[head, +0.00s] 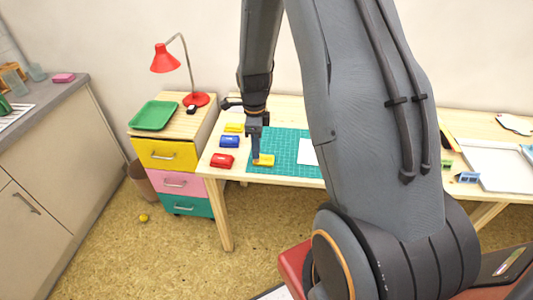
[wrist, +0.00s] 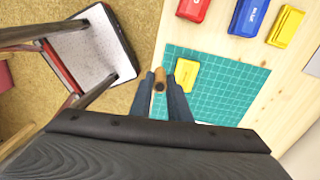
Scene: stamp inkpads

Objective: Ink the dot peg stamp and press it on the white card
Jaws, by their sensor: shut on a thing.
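My gripper (head: 256,153) is over the left part of the green cutting mat (head: 287,142), shut on the small wooden peg stamp. The peg (wrist: 159,78) shows between the fingers (wrist: 161,92) in the wrist view. A yellow inkpad (head: 267,160) lies on the mat right beside the peg; it also shows in the wrist view (wrist: 187,74). Whether the peg touches anything is not clear. The white card (head: 307,152) lies on the mat to the right, partly hidden by my arm. The peg's stamping face is hidden.
Red (head: 221,160), blue (head: 229,141) and yellow (head: 233,128) pads lie left of the mat on the wooden table (head: 209,152). A drawer unit with a green tray (head: 154,115) and red lamp (head: 166,58) stands at left. A white tray (head: 490,163) is at right.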

